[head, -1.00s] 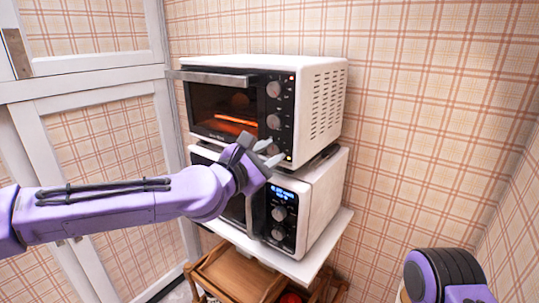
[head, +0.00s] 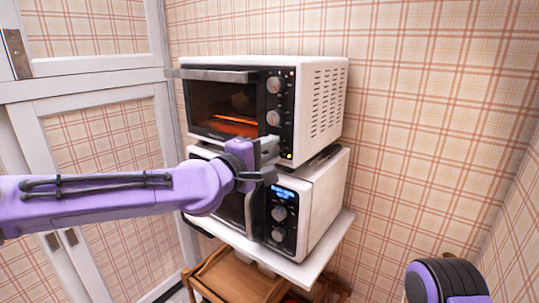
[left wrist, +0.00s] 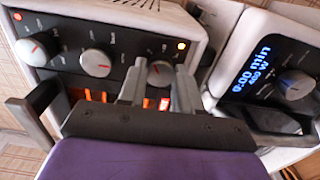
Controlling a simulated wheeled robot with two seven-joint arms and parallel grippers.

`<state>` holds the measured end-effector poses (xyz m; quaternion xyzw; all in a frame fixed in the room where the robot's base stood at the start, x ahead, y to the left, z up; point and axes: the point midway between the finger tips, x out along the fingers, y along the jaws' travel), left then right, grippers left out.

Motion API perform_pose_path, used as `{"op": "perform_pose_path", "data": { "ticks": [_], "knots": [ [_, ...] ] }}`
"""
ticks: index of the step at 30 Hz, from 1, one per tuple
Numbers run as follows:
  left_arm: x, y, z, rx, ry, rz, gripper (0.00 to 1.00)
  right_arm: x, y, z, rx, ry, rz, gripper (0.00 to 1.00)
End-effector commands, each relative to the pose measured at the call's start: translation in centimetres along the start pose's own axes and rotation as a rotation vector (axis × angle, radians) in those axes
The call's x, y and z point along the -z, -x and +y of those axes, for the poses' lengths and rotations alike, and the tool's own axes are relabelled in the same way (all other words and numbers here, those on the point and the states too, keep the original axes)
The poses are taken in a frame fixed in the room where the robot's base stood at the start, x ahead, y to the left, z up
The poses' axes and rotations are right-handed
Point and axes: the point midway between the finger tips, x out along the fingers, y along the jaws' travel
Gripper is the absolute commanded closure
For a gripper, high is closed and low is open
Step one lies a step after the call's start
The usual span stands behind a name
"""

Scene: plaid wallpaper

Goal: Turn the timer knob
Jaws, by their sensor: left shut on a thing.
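A white toaster oven (head: 318,110) with a black control panel stands on top of a microwave. The panel has an upper knob (head: 275,85), a middle knob (head: 273,117) and a bottom knob (left wrist: 160,73), silver with red marks. My left gripper (head: 270,150) is at the lower panel. In the left wrist view its two fingers (left wrist: 160,90) are around the bottom knob, shut on it. I cannot read which knob is the timer. My right gripper is not in view.
The microwave (head: 322,195) below has a lit display (head: 284,193) and its own knobs, close under my gripper. Both stand on a white shelf (head: 318,262) over a wooden cart (head: 235,275). White door panels are at left. Free room lies right of the ovens.

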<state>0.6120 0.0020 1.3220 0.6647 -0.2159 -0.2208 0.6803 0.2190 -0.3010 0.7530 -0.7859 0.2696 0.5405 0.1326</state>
Motion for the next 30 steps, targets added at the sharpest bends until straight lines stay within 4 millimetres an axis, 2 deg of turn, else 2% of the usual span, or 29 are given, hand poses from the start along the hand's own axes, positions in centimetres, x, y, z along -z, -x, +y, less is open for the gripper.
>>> {"op": "perform_pose_path", "data": {
  "ticks": [15, 30],
  "knots": [
    [-0.1, 0.0, -0.1, 0.001, -0.439, -0.001, 0.97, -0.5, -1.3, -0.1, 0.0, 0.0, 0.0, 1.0],
    [0.0, 0.0, 0.0, 0.0, -0.608, -0.001, 0.97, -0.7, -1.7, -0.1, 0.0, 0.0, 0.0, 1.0]
  ]
}}
